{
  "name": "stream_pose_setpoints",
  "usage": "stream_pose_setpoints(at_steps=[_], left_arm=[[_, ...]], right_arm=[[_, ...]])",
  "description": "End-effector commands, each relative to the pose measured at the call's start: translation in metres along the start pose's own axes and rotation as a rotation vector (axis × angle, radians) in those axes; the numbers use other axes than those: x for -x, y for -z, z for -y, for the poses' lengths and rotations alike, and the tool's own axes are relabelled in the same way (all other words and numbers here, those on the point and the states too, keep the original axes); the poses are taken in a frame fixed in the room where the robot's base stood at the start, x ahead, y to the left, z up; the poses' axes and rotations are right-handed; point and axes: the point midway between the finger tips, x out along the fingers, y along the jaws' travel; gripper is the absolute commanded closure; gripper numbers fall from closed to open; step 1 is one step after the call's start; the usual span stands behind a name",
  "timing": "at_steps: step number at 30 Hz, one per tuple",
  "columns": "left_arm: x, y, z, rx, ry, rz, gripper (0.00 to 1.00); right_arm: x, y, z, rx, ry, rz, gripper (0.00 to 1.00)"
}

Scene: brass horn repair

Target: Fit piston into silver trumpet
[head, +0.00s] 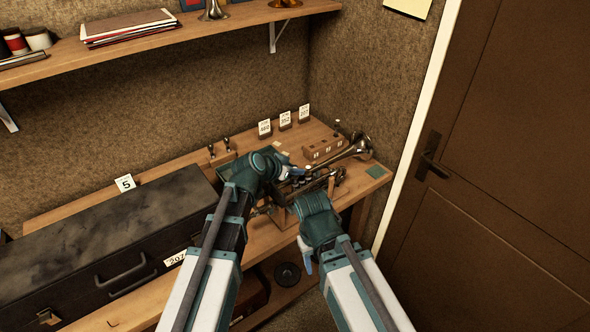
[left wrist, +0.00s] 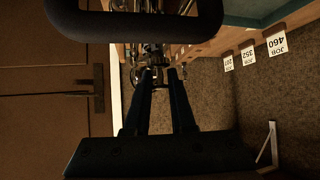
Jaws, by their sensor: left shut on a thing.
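A trumpet with a flared bell (head: 357,148) lies at the right part of the bench. It looks brassy in this light, and its tubing runs left toward my left gripper (head: 296,173). The left gripper is over the bench at the valve area and hides part of what is there. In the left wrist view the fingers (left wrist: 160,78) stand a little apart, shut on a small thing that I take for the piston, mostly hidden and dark. My right gripper (head: 306,256) hangs low in front of the bench edge, pointing down; its finger gap is unclear.
A wooden block with holes (head: 325,147) stands behind the left gripper. Job cards (head: 285,118) stand along the wall. A dark case (head: 110,240) fills the bench's left. A green pad (head: 375,171) lies at the right corner. A shelf (head: 150,42) hangs above; a door (head: 500,170) is right.

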Motion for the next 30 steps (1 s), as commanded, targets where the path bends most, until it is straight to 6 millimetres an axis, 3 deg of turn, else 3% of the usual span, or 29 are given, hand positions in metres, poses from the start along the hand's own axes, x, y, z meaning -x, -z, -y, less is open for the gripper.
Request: stream_pose_setpoints(at_steps=[28, 29, 30], left_arm=[[-0.014, -0.019, 0.000, 0.000, 0.000, 0.000, 1.00], [-0.013, -0.018, 0.000, 0.000, 0.000, 0.000, 0.72], [-0.013, -0.018, 0.000, 0.000, 0.000, 0.000, 0.65]], right_arm=[[-0.024, 0.001, 0.002, -0.001, 0.000, 0.000, 0.50], [-0.022, 0.001, 0.002, -0.001, 0.000, 0.000, 0.50], [-0.022, 0.001, 0.002, -0.001, 0.000, 0.000, 0.50]])
